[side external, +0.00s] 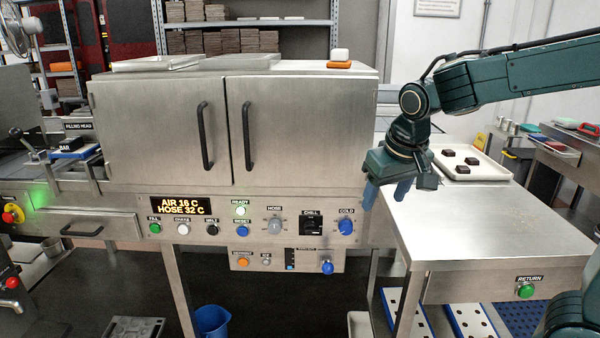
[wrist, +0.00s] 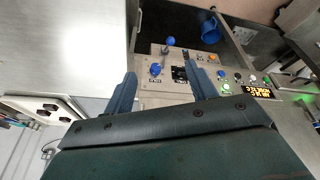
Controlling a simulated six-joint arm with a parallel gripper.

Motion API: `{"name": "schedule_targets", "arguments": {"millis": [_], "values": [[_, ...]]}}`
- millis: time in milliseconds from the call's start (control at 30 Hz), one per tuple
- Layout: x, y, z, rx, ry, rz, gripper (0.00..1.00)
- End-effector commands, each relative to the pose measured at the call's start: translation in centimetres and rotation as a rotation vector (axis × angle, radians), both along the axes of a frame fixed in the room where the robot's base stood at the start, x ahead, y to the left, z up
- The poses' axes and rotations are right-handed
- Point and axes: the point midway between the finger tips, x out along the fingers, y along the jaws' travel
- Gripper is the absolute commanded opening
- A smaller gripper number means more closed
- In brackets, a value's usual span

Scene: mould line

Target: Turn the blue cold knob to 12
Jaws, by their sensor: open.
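The blue cold knob (side external: 346,227) is at the right end of the control panel, under a COLD label. Its pointer and any scale marks are too small to read. It also shows in the wrist view (wrist: 155,69), between my fingertips in the picture and beyond them. My gripper (side external: 386,194) is open and empty, with blue fingers pointing down. It hangs above and to the right of the knob in the side view, apart from it. In the wrist view my gripper (wrist: 163,74) has its fingers spread wide.
The display (side external: 184,206) reads AIR 16 C, HOSE 32 C. The chill switch (side external: 311,226) and hose knob (side external: 275,226) sit left of the cold knob. Another blue knob (side external: 327,267) is on the lower panel.

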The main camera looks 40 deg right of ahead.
Motion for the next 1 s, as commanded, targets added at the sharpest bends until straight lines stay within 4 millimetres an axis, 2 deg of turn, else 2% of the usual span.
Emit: {"name": "schedule_targets", "arguments": {"millis": [100,467,700,1000], "values": [[2.4,0.0,-1.3,-0.015,0.023,-0.047,0.57],[8.7,-0.1,-6.0,-0.074,0.070,-0.190,0.57],[12.1,0.0,-10.2,-0.126,0.095,-0.281,0.57],[15.5,0.3,-16.3,-0.202,0.114,-0.385,0.57]]}}
